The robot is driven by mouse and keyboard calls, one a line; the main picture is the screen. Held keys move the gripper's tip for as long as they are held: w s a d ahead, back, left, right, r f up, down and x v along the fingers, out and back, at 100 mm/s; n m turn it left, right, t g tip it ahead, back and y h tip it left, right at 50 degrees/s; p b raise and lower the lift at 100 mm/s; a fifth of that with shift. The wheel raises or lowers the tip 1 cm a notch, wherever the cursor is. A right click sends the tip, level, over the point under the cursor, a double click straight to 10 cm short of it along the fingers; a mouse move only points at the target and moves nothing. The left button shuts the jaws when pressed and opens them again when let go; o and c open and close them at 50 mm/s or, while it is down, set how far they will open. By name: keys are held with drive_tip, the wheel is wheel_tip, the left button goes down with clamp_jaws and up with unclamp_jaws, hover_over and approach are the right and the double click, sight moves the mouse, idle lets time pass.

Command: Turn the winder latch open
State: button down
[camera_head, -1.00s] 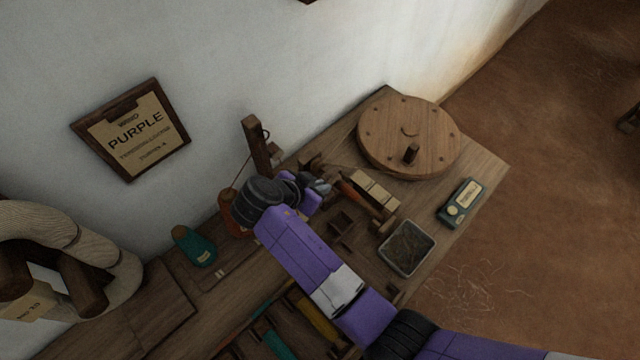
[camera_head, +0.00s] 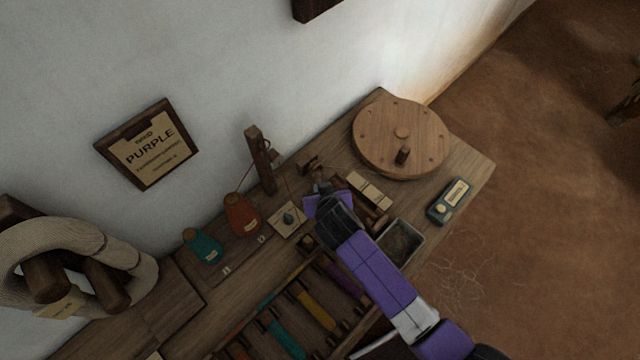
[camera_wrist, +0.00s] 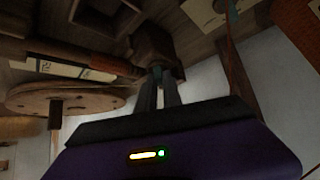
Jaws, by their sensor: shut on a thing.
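The winder stands on the bench, with a large round wooden wheel (camera_head: 425,128) at the right and a small dark wooden head (camera_head: 309,166) near the wall. In the wrist view the head is a dark block (camera_wrist: 152,43) with a brown spindle running left from it. My gripper (camera_head: 321,184) is at the head, and in the wrist view its two fingers (camera_wrist: 163,78) are close together at the block's lower edge. They are shut on a small dark part there, apparently the winder latch, mostly hidden between the fingertips. Its turn angle cannot be told.
A pale card (camera_head: 281,228), a grey tray (camera_head: 418,231) and a small green box (camera_head: 449,201) lie around. Coloured bobbins fill the front rack.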

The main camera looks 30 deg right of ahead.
drive_tip(key=n+y, duration=0.1)
drive_tip(key=n+y+p, duration=0.1)
drive_tip(key=n, duration=0.1)
drive_tip(key=shift+d+n+y+p, duration=0.25)
drive_tip(key=shift+n+y+p, duration=0.05)
drive_tip(key=shift+y+p, duration=0.1)
drive_tip(key=shift+d+n+y+b, duration=0.1)
drive_tip(key=shift+n+y+b, duration=0.55)
drive_tip(key=shift+n+y, duration=0.55)
drive_tip(key=shift+n, duration=0.5)
drive_tip(key=c, duration=1.5)
unclamp_jaws()
drive_tip(key=v, duration=0.7)
drive_tip(key=shift+s+r, duration=0.25)
drive_tip(key=shift+r, duration=0.05)
drive_tip(key=shift+d, duration=0.1)
